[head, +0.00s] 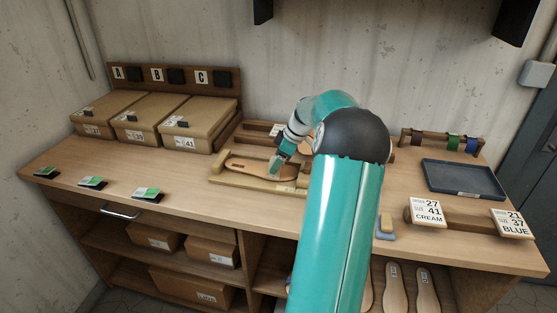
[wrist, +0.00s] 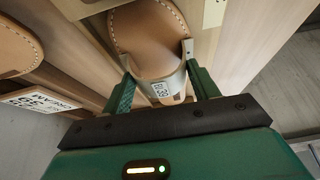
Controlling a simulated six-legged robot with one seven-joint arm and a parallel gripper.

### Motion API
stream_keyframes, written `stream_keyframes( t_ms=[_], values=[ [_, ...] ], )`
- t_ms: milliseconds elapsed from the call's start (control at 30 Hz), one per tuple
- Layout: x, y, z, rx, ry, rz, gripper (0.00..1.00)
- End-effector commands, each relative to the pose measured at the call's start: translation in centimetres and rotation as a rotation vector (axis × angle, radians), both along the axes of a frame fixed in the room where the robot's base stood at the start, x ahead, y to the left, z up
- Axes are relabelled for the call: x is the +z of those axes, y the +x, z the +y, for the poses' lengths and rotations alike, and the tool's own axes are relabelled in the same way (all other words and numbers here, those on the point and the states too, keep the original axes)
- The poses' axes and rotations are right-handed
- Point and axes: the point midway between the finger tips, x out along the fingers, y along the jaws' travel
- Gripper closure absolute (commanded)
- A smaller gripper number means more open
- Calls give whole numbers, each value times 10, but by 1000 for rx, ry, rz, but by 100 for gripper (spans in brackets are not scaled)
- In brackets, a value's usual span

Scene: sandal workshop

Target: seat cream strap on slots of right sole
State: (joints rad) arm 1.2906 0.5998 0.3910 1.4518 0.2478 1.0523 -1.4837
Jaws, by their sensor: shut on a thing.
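My gripper (head: 276,165) is over the tan sole (head: 250,168) in the wooden holder on the bench. In the wrist view my gripper (wrist: 159,72) has its two green fingers on either side of a pale curved band, the cream strap (wrist: 160,88), which carries a small white label. The strap arches across the stitched brown sole (wrist: 148,28). I cannot tell whether its ends sit in the slots. A second stitched sole (wrist: 18,48) lies to the left in the wrist view. My arm hides part of the holder in the head view.
Lidded boxes (head: 189,124) stand at the back left under letters A, B and C. A blue tray (head: 462,180) lies at the right, before a rack of coloured straps (head: 452,142). A card reads 41 CREAM (head: 428,212); another reads 37 BLUE (head: 513,224).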

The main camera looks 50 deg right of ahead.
Motion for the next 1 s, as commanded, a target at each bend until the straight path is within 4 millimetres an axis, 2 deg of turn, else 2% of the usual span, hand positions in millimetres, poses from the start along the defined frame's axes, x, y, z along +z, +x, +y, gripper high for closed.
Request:
stream_keyframes(
  t_ms=[133,167,267,300,667,867,1000],
  values=[
    [-2,0,0,0,0,0,57],
    [-2,0,0,0,0,0,36],
    [-2,0,0,0,0,0,17],
    [-2,0,0,0,0,0,15],
    [4,-2,-2,-1,-2,-1,15],
    [33,-14,-7,-2,-3,-1,15],
    [62,-27,-12,-2,-4,-3,15]
  ],
)
